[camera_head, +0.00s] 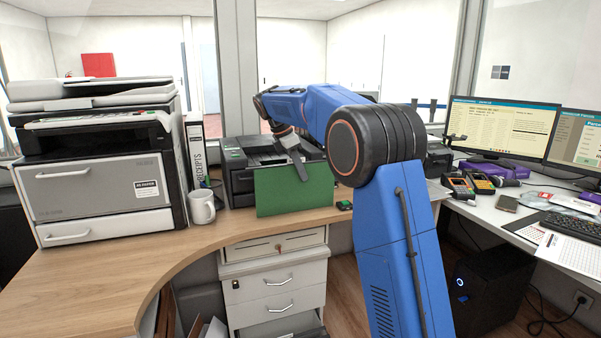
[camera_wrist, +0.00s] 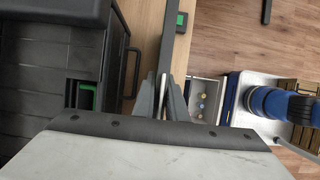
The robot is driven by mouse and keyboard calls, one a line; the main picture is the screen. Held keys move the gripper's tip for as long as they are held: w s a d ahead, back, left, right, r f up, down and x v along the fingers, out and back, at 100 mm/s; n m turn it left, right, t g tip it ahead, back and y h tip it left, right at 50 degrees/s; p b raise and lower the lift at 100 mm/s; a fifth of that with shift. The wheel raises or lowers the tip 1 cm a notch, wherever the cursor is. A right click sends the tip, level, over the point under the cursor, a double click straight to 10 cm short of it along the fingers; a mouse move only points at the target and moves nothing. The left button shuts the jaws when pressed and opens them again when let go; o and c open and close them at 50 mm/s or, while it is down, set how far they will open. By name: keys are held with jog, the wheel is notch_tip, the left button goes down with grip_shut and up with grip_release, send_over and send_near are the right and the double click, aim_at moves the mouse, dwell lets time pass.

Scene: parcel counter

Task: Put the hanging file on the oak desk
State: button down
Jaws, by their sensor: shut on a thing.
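The green hanging file (camera_head: 294,189) is upright in front of the black printer, near the oak desk's front edge. My gripper (camera_head: 298,154) is shut on its top edge. In the wrist view the file (camera_wrist: 168,45) shows as a thin dark edge-on strip, with my gripper's fingers (camera_wrist: 163,98) on either side of it. The oak desk (camera_head: 95,275) curves from the lower left to below the file. I cannot tell whether the file's lower edge touches the desk. Part of the printer is hidden behind the file.
The black printer (camera_head: 237,178) stands close behind the file. A white mug (camera_head: 201,207), a receipts binder (camera_head: 196,150) and a large copier (camera_head: 95,180) stand to its left. A small green-topped item (camera_head: 344,205) lies to its right. The desk's front left is clear.

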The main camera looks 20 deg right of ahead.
jog(key=shift+f, duration=0.1)
jog(key=c, duration=1.8)
grip_release()
jog(key=shift+o, duration=0.2)
